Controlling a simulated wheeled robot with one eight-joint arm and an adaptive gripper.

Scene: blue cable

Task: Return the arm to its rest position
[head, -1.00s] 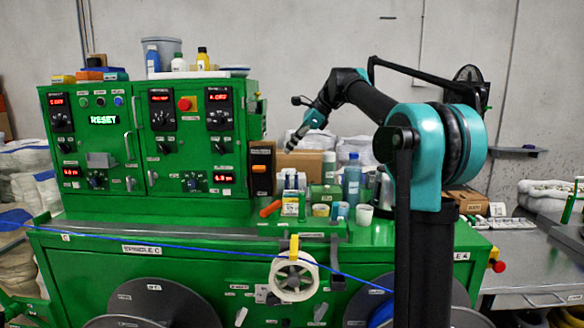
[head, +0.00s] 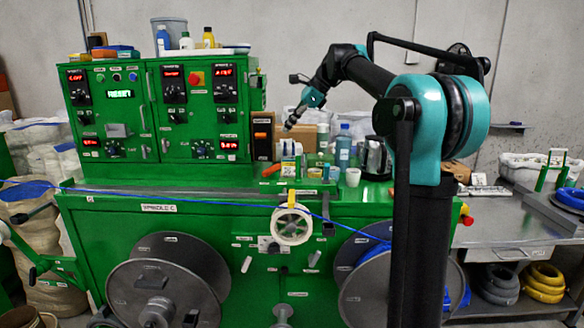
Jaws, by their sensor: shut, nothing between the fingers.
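My gripper (head: 290,123) hangs at the end of my black and teal arm, in the upper middle of the head view. It is shut and empty, tilted down to the left. It shows in front of the green machine's right end and the boxes there, apart from them as far as I can tell. The arm is bent, its elbow high at the right. The blue cable (head: 235,206) runs across the front of the green machine (head: 100,220), past a white spool, towards the reels below.
Bottles, cups and a kettle (head: 375,157) stand on the machine's ledge beyond my arm. Two large grey reels (head: 185,262) sit low in the machine's front. A metal table (head: 500,232) with blue cable coils stands at the right. Yellow and black coils lie under it.

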